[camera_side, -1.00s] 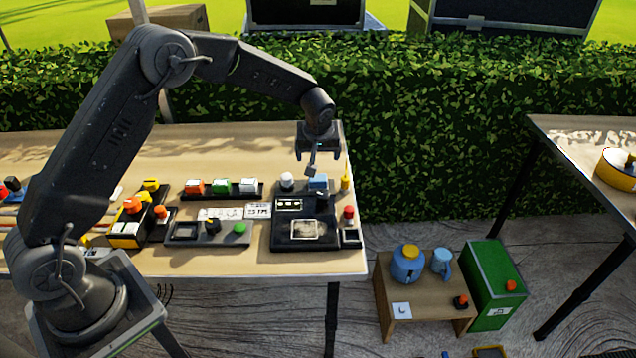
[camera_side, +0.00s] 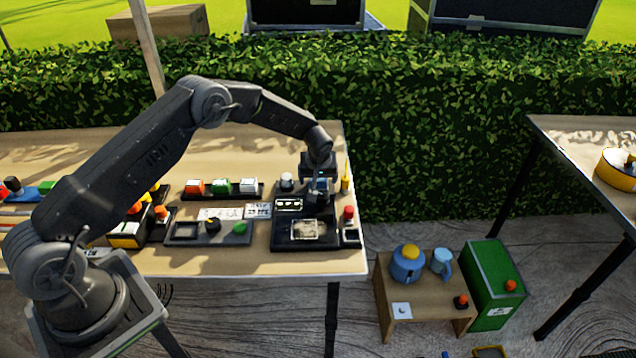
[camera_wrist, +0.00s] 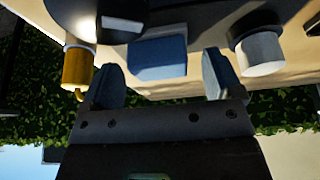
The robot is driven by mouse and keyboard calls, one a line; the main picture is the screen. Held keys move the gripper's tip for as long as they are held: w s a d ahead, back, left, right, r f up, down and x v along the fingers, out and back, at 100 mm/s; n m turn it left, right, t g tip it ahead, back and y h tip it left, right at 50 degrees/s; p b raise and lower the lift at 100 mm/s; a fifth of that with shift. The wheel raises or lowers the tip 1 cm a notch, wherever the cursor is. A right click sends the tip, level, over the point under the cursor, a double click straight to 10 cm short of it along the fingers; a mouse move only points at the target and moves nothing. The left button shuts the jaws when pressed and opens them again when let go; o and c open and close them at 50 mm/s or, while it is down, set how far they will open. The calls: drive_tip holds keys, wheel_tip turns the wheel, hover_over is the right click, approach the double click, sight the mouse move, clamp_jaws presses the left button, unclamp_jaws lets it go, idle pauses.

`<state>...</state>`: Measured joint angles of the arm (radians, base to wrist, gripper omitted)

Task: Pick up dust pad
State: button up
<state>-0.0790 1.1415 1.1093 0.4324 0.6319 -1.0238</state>
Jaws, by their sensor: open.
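The dust pad appears to be the blue block (camera_wrist: 158,57), at the back of the dark station; in the side view it is mostly hidden by my gripper (camera_side: 318,178). In the wrist view my gripper (camera_wrist: 162,76) is open, with one finger to each side of the block. A gap shows between each finger and the block, so neither is seen touching it. Whether the fingertips are low enough to be level with the block is hard to tell.
A white-grey knob (camera_wrist: 262,52) stands close beside one finger and a yellow bottle-like item (camera_wrist: 77,68) close beside the other. The table edge and hedge (camera_side: 430,130) lie just behind.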

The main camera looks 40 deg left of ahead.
drive_tip(key=shift+w+a+f, duration=0.1)
drive_tip(key=shift+a+f, duration=0.05)
drive_tip(key=shift+f, duration=0.25)
drive_tip(key=c, duration=0.9)
drive_tip(key=shift+r, duration=0.6)
drive_tip(key=r, duration=0.2)
drive_tip(key=a+r, duration=0.1)
drive_tip(key=shift+s+r, duration=0.3)
drive_tip(key=shift+r, duration=0.1)
drive_tip(key=s+a+r, duration=0.6)
drive_tip(key=a, duration=0.2)
drive_tip(key=shift+a, duration=0.25)
